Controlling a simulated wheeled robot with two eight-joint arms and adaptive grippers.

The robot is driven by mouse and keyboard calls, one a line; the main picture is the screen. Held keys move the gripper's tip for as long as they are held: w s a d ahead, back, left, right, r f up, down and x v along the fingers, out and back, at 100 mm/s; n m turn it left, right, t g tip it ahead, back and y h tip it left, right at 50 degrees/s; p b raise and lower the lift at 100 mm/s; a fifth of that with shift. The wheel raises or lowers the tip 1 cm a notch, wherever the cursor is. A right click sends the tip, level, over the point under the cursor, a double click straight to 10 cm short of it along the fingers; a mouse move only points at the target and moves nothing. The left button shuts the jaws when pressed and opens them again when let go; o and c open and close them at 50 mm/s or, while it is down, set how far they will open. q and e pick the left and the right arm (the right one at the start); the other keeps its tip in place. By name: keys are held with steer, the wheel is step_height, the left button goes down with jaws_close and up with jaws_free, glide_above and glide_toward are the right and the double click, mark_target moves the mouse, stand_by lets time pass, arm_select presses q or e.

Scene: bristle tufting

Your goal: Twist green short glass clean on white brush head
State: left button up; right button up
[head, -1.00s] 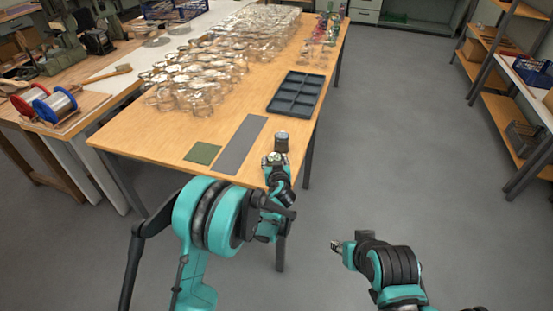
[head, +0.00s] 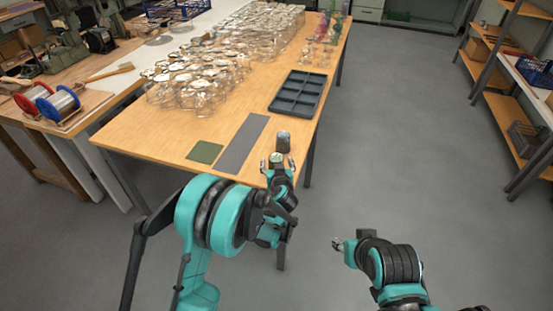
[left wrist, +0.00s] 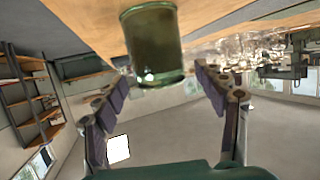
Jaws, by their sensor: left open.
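A short green glass (head: 276,159) stands near the front right corner of the wooden table. In the left wrist view the green glass (left wrist: 155,45) is large, at the top middle. My left gripper (head: 278,166) is open at the table's front edge, with its fingers on either side of the glass in the picture. In the left wrist view the open fingers (left wrist: 161,78) show gaps beside the glass. A dark grey cylinder (head: 283,141) stands just behind the glass. I cannot make out a white brush head. My right gripper (head: 338,243) is away from the table, too small to read.
On the table (head: 150,140) lie a green mat (head: 205,152), a grey strip (head: 241,145) and a dark compartment tray (head: 297,93). Many clear glasses (head: 200,90) crowd the back left. Shelves (head: 510,90) stand at the right, with open floor between.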

arm_select(q)
steer(key=p+v, duration=0.1)
steer(key=v, duration=0.3)
steer(key=shift+s+a, duration=0.15)
steer(key=shift+s, duration=0.25)
steer(key=shift+s+r+p, duration=0.15)
steer(key=shift+s+p, duration=0.2)
steer(key=shift+s, duration=0.15)
steer(key=s+a+r+g+y, duration=0.1)
steer(key=s+a+r+g, duration=0.3)
steer(key=s+a+r, duration=0.9)
steer(key=s+a+f+g+h, duration=0.1)
steer(key=s+a, duration=0.1)
steer(key=s, duration=0.7)
steer(key=s+a+f+m+g+h, duration=0.1)
steer(key=s+a+g, duration=0.1)
steer(key=s, duration=0.7)
steer(key=shift+s+a+f, duration=0.35)
steer(key=shift+a+f, duration=0.05)
steer(key=shift+a, duration=0.05)
steer(key=shift+o, duration=0.6)
